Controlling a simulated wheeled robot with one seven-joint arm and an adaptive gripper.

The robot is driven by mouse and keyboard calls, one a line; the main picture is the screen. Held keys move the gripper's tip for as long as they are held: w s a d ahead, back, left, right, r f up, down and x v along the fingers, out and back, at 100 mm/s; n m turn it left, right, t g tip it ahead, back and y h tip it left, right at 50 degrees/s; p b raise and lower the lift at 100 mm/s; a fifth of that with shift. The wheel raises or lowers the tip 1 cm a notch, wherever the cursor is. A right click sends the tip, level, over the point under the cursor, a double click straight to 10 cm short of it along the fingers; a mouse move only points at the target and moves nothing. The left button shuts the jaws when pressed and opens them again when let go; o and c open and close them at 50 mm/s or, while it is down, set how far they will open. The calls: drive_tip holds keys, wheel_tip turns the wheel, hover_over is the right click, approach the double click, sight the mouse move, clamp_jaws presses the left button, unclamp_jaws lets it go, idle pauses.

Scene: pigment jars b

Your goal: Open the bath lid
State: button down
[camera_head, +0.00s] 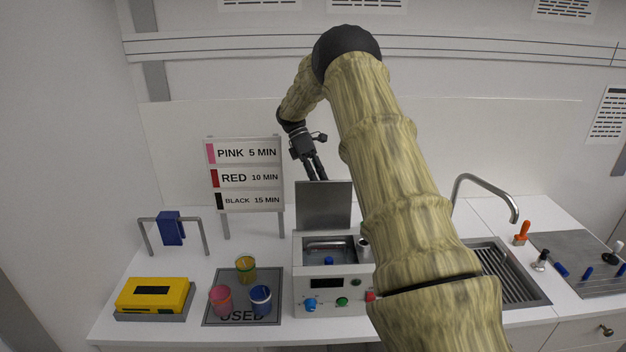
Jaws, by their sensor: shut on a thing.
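The bath (316,291) is a white box with a display and coloured knobs on its front, standing on the counter. Its grey lid (324,205) stands raised, roughly upright, at the back of the bath. The open top shows a metal basin (326,245) with a blue object inside. My gripper (318,178) is at the lid's top edge, its fingers pointing down and shut there on the lid. The fingertips are partly hidden behind the lid. My arm covers the bath's right side.
Several coloured jars, including a yellow one (245,268), stand on a grey mat (240,313) marked USED, left of the bath. A yellow device (152,295) sits farther left. A sign (246,176) stands behind. A sink (505,262) with a faucet is at right.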

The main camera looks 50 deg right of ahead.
drive_tip(key=shift+w+f, duration=0.1)
drive_tip(key=shift+f, duration=0.15)
drive_tip(key=c, duration=1.7)
unclamp_jaws()
drive_tip(key=shift+o, duration=1.2)
drive_tip(key=shift+w+d+f, duration=0.15)
drive_tip(key=shift+w, duration=0.15)
drive_tip(key=v, duration=1.2)
drive_tip(key=shift+d, duration=0.15)
